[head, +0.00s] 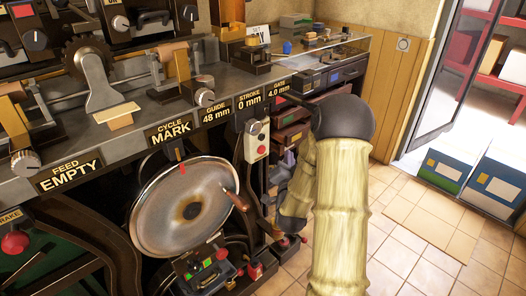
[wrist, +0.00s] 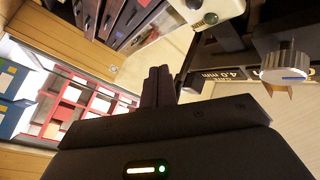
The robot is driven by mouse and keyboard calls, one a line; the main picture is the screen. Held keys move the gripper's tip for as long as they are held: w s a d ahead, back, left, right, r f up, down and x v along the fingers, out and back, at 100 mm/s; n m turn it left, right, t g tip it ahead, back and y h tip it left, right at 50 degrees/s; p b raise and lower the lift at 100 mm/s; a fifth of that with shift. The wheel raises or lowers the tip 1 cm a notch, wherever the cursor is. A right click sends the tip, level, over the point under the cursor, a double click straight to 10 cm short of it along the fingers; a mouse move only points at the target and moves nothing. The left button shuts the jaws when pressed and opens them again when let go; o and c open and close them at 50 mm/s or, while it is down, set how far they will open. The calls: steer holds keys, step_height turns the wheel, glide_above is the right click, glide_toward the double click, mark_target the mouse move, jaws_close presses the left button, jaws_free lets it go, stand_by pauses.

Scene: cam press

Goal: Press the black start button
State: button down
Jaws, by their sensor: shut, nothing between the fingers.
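A pale control box (head: 250,152) hangs below the front edge of the machine bench in the head view, under the stroke label. A red button (head: 261,150) and a small darker button (head: 261,138) above it show on its face. In the wrist view the box (wrist: 228,8) is at the top edge, partly cut off, with a dark greenish round button (wrist: 211,18). My gripper (wrist: 158,72) is shut and empty, its fingertips left of and below the box in that picture, apart from it. In the head view my arm largely hides the gripper.
A large round handwheel (head: 160,205) stands left of the box, with a handle on its rim. Drawers (head: 290,135) lie behind my arm. A knob (wrist: 284,60) juts out at the right in the wrist view. Tiled floor (head: 400,260) is clear at right, before boxes (head: 447,165).

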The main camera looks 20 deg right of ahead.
mark_target(262, 137)
steer(key=shift+r, duration=0.1)
stand_by(0.3)
steer(key=w+a+p, duration=0.1)
steer(key=w+a, duration=0.2)
steer(key=w, duration=0.5)
steer(key=shift+w+p, duration=0.15)
steer(key=shift+p, duration=0.15)
stand_by(1.8)
steer(key=shift+w+a, duration=0.15)
steer(key=shift+w, duration=0.25)
